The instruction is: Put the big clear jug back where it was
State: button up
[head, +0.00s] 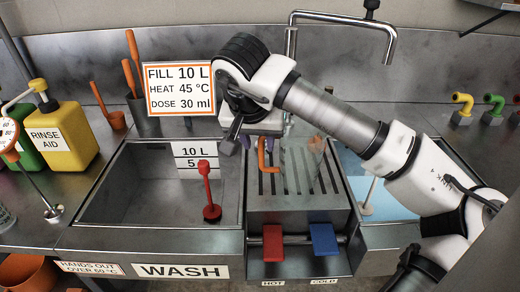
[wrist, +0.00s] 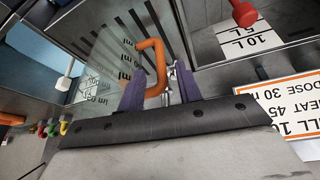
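A clear jug (head: 303,162) with an orange handle (head: 268,157) is at the slotted drainer between the two sinks, hard to make out against the metal. In the wrist view the clear wall (wrist: 112,55) shows ml markings, and the orange handle (wrist: 155,55) stands out from it. My gripper (head: 264,143) is above the handle. In the wrist view its two purple fingers (wrist: 160,92) are apart, with the handle's near end between them, closer to the left finger. A gap shows beside the right finger. Whether the jug touches the drainer is unclear.
A tap (head: 345,18) arches behind. Red (head: 273,245) and blue (head: 324,240) pedals sit in front. A yellow rinse aid bottle (head: 68,140) stands left; a sign (head: 178,88) stands behind.

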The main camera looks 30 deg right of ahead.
jog(key=v, duration=0.7)
jog(key=shift+r, duration=0.3)
jog(key=shift+s, duration=0.1)
